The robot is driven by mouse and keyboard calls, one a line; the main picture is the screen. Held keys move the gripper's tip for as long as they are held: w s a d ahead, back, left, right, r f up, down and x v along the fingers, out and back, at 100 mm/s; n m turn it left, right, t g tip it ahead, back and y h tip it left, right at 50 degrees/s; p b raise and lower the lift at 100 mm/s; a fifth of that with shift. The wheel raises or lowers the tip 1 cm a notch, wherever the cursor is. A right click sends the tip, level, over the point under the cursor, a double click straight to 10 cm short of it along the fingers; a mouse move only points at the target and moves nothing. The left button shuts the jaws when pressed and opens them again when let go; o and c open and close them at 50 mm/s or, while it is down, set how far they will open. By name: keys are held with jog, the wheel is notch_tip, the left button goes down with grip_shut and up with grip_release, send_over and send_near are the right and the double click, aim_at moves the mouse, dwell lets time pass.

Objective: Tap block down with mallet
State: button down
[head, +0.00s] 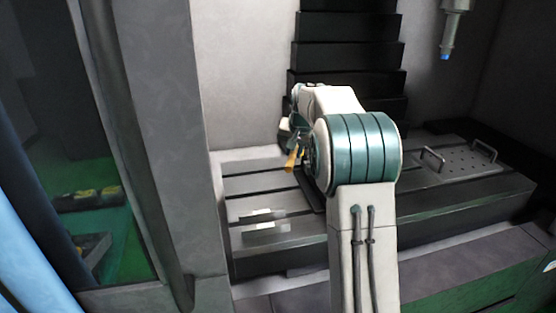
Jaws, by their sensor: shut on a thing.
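My gripper (290,137) shows only in part, at the left of my arm's wrist. It is shut on the mallet, of which a short orange-yellow wooden piece (291,160) sticks out below. The mallet's head cannot be made out. Two small, bright metal pieces lie on the slotted machine table (410,203): one farther back (262,214) and one nearer (266,228). They are below and left of my gripper, apart from it. I cannot tell whether either is the block; my arm hides the middle of the table.
A perforated plate (455,166) with two handles lies on the table's right. Black stepped bellows (346,55) rise behind my arm. A grey door frame (165,120) stands at the left.

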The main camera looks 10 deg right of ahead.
jog(key=shift+s+d+r, duration=0.25)
jog(key=shift+d+r, duration=0.3)
jog(key=shift+d, duration=0.2)
jog(key=shift+r, duration=0.1)
notch_tip(320, 180, up, 9)
jog(key=p, duration=0.7)
jog(key=shift+p, duration=0.4)
